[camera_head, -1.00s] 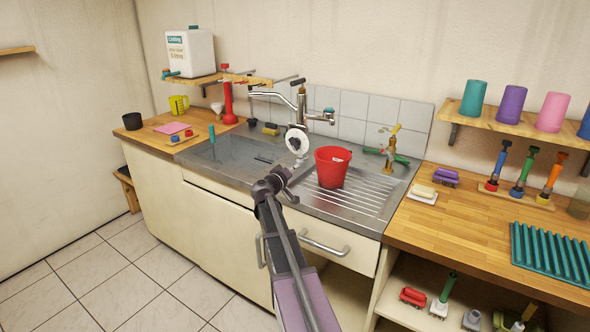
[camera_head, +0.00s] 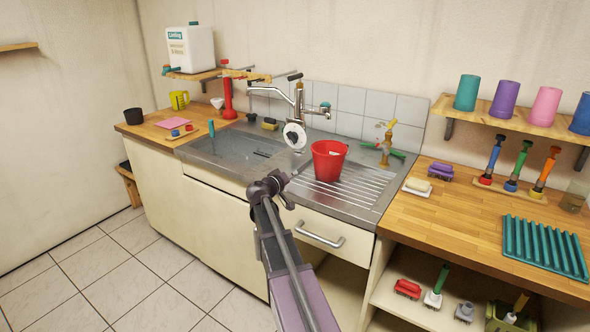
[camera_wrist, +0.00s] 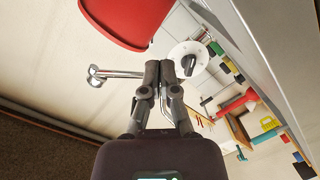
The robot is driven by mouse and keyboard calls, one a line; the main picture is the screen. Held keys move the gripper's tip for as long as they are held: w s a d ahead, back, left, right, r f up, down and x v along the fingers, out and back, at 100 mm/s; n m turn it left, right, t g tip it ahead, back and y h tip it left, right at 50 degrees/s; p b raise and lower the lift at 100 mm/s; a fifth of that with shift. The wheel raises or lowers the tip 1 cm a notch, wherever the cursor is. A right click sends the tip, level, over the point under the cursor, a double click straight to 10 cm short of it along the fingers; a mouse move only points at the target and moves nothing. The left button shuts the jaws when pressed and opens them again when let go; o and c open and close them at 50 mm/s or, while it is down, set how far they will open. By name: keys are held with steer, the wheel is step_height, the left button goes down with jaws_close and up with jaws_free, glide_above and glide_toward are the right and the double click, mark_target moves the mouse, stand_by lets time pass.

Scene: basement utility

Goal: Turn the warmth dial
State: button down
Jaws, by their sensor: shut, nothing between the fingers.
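My gripper (camera_head: 293,177) is in front of and below the dial in the head view, at the sink's front side. In the wrist view my gripper (camera_wrist: 166,68) has its fingers together and empty. I see no contact with the dial.
A red bucket (camera_head: 328,162) stands on the ribbed drainer close right of the dial; its rim (camera_wrist: 125,40) is near my fingers in the wrist view. A brass tap (camera_head: 388,140) stands farther right.

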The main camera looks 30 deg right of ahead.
steer(key=s+a+f+n+g+y, duration=0.1)
steer(key=s+a+f+g+y, duration=0.1)
steer(key=s+a+f+y, duration=0.3)
steer(key=s+a+f+n+g+y, duration=0.2)
steer(key=s+a+f+y, duration=0.3)
steer(key=s+a, duration=0.6)
steer(key=s+a+f+n+g+y, duration=0.1)
steer(key=s+a+f+y, duration=0.4)
steer(key=a, duration=1.6)
steer(key=s+f+g, duration=0.1)
steer(key=s, duration=0.1)
steer(key=shift+s+a+f+n, duration=0.15)
steer(key=shift+s+a+n, duration=0.25)
